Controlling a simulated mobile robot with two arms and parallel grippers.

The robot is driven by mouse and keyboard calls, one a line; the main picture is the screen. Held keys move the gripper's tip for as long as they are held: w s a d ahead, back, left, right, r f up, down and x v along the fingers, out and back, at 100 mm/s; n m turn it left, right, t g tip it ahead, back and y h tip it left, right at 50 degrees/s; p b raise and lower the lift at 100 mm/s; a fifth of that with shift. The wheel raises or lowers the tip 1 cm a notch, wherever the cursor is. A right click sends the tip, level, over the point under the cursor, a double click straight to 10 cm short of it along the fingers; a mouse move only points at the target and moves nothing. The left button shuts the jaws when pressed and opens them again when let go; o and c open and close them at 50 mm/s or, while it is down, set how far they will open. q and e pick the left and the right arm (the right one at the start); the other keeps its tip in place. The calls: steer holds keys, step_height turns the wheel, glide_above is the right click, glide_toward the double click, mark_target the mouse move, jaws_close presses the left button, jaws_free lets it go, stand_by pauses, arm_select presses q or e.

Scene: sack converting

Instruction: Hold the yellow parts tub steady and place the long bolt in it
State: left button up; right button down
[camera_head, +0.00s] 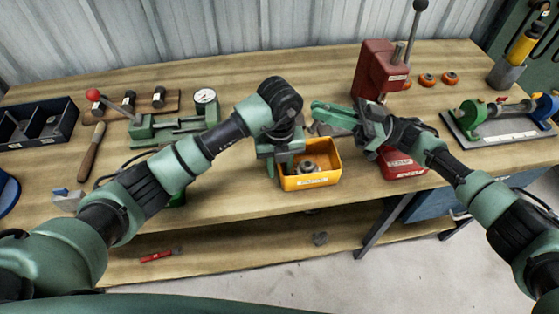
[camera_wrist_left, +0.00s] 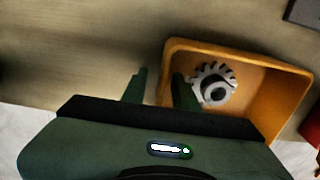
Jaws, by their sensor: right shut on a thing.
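The yellow parts tub (camera_head: 318,181) stands on the bench near its front edge, with grey metal parts (camera_head: 307,166) inside. In the left wrist view the tub (camera_wrist_left: 283,125) holds a toothed grey part (camera_wrist_left: 214,84). My left gripper (camera_head: 278,158) is at the tub's left wall. Its fingers (camera_wrist_left: 161,80) straddle that wall, one outside and one inside, with a gap showing between them. My right gripper (camera_head: 325,112) is above the bench, behind and above the tub's right side. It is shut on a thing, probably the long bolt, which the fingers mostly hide.
A green fixture with a dial gauge (camera_head: 205,96) is to the left. A dark bin (camera_head: 40,122) and a clamp fixture (camera_head: 500,120) are at the sides.

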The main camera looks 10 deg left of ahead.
arm_select(q)
jaws_close()
stand_by(1.4)
